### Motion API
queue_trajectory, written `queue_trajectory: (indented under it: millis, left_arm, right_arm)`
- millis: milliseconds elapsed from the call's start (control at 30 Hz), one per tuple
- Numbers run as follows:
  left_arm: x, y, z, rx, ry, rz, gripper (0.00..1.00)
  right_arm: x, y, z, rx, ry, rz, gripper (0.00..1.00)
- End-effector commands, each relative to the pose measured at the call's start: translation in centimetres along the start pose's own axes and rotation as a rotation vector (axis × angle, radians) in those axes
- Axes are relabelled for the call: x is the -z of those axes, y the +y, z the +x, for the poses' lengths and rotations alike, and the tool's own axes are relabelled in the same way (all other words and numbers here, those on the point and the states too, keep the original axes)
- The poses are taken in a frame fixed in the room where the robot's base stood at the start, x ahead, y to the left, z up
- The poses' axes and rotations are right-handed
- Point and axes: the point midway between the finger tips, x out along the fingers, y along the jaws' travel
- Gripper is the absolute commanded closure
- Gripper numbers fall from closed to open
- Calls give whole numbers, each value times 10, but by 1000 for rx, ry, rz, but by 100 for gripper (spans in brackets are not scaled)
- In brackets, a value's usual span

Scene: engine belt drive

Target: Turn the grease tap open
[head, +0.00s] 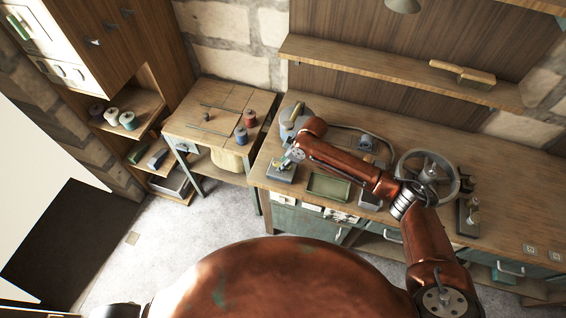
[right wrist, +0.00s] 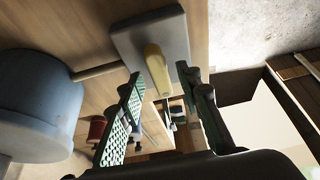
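The grease tap shows in the right wrist view as a yellow lever (right wrist: 157,68) on a grey block (right wrist: 140,38). In the head view, a small blue-grey block (head: 281,174) sits at the left front of the bench, mostly under my right gripper (head: 290,157). In the right wrist view, the green-padded fingers of my right gripper (right wrist: 164,82) are spread apart. The lever lies between their tips, with a gap visible on each side. The lever's contact with the fingers cannot be made out. My left gripper is not in view.
A blue-grey drum (right wrist: 38,95) stands beside the block, also visible in the head view (head: 288,121). A green tray (head: 328,187) and a spoked wheel (head: 427,173) are on the bench to the right. A side table (head: 213,108) with spools stands to the left.

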Motion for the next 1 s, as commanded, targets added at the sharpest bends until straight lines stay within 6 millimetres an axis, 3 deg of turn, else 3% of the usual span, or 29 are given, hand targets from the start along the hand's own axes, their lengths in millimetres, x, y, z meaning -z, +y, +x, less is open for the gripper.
queue_trajectory:
  millis: [67, 533, 1000]
  left_arm:
    - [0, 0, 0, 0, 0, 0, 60]
    - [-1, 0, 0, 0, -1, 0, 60]
    - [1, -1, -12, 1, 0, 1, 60]
  right_arm:
    - [0, 0, 0, 0, 0, 0, 68]
    - [0, 0, 0, -1, 0, 0, 100]
    - [2, -1, -3, -19, 1, 45, 100]
